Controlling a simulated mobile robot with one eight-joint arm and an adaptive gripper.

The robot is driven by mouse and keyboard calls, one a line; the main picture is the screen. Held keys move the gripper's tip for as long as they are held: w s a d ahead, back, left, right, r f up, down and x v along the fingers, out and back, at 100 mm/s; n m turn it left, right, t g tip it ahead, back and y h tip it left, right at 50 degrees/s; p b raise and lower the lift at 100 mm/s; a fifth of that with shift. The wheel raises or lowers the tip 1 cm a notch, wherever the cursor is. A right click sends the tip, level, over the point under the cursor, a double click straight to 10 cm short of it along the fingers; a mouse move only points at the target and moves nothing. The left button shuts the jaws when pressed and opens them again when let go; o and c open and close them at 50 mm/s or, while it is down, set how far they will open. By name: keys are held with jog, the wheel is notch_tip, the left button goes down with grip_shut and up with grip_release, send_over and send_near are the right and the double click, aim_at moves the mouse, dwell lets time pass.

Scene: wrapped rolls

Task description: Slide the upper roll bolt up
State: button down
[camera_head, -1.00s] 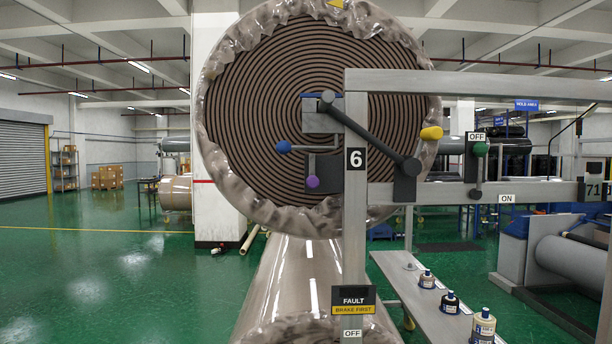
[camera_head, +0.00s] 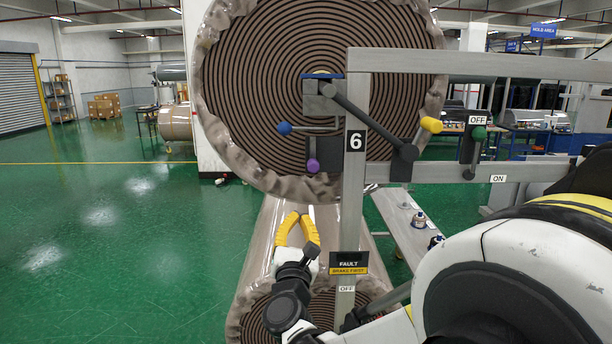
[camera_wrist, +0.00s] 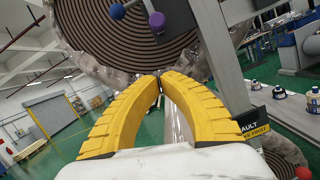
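The large upper roll (camera_head: 250,100), wrapped in crinkled film, hangs behind a grey frame. A purple knob (camera_head: 313,166) sits at a dark block below the roll's centre. A blue knob (camera_head: 284,128) on a rod points left above it. Which of these is the bolt I cannot tell for sure. In the wrist view the purple knob (camera_wrist: 157,20) and blue knob (camera_wrist: 117,11) are ahead of the fingers. My gripper (camera_head: 298,215) has yellow fingers and is below the purple knob, apart from it. In the wrist view its fingertips (camera_wrist: 159,73) meet with nothing between them.
The grey post (camera_head: 354,210) marked 6 stands right of my gripper. A black lever (camera_head: 370,120) with a yellow end crosses it. A green-knobbed switch (camera_head: 478,145) is further right. A lower roll (camera_head: 275,315) lies beneath. Open green floor is at left.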

aim_at(313, 154)
jog(key=w+d+r+p, duration=0.1)
jog(key=w+r+p, duration=0.3)
jog(key=w, duration=0.5)
notch_tip(313, 154, up, 2)
jog(key=shift+w+d+r, duration=0.1)
jog(key=shift+w+d, duration=0.25)
jog(key=shift+d, duration=0.05)
jog(key=shift+w, duration=0.1)
